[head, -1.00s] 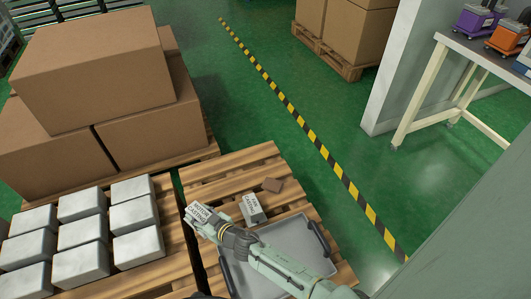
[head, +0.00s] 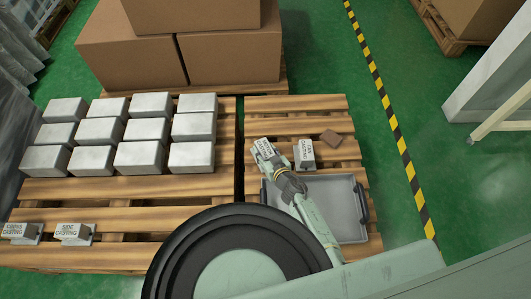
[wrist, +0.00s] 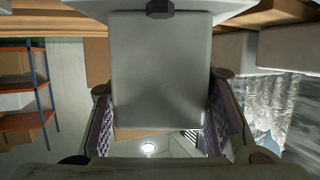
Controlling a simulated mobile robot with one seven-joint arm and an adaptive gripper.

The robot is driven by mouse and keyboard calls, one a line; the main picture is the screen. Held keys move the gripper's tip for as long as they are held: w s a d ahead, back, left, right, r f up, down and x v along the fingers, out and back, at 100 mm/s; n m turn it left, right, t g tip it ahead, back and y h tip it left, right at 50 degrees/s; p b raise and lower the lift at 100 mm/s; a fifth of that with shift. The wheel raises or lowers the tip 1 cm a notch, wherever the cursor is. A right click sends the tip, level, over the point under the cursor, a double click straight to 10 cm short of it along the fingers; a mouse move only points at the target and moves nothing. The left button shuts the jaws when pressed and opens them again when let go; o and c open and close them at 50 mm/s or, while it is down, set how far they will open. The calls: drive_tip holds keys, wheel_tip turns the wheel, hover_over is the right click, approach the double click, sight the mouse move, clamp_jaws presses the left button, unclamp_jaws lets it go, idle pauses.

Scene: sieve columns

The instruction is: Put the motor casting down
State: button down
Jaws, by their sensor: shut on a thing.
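The motor casting (head: 263,149) is a small grey block with a white label. My gripper (head: 277,165) is shut on it, over the right-hand pallet just past the far left corner of the grey tray (head: 347,237). In the wrist view the grey block (wrist: 160,70) fills the space between my two fingers (wrist: 160,125). I cannot tell whether its underside touches the pallet slats. Another labelled casting, which seems to read fan casting (head: 305,155), stands just to its right, apart from it.
The left pallet holds several grey blocks (head: 145,130) and two labelled castings, one reading side casting (head: 75,232). Large cardboard boxes (head: 130,55) stand behind. Bare slats show behind the motor casting.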

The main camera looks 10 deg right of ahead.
drive_tip(key=shift+f, duration=0.65)
drive_tip(key=shift+f, duration=0.25)
drive_tip(key=c, duration=0.9)
unclamp_jaws()
drive_tip(key=shift+r, duration=0.15)
